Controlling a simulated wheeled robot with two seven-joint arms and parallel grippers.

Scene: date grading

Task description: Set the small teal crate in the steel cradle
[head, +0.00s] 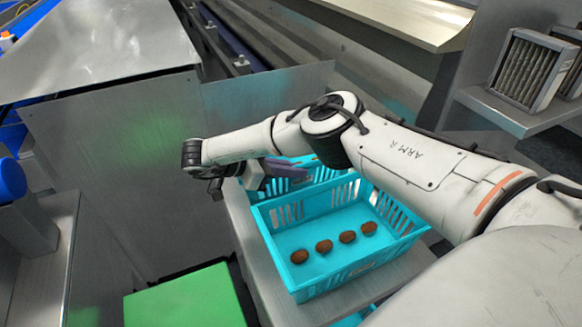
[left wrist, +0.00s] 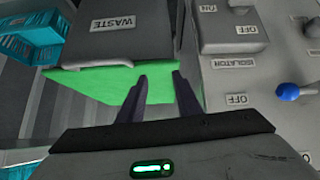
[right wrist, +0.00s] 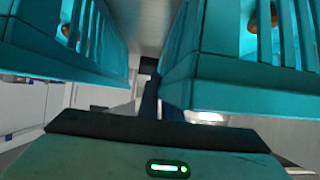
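A teal slotted crate (head: 328,275) with several brown dates on its floor stands on a steel surface (head: 300,312). A second teal crate (head: 325,174) is close behind it, partly hidden by my right arm. I cannot tell which is the small one, or pick out the cradle. My right gripper (head: 290,168) is low over the crates' adjoining sides. In the right wrist view one dark finger (right wrist: 150,97) shows in the gap between the left crate (right wrist: 65,55) and the right crate (right wrist: 240,80); the other is hidden. My left gripper (left wrist: 158,88) is open and empty.
A green surface (head: 185,300) lies left of the crates, by a WASTE label (left wrist: 113,23) in the left wrist view. A switch panel with a blue knob (left wrist: 288,92) is right of my left gripper. A steel panel (head: 130,150) stands at left; slatted filters (head: 525,70) sit at right.

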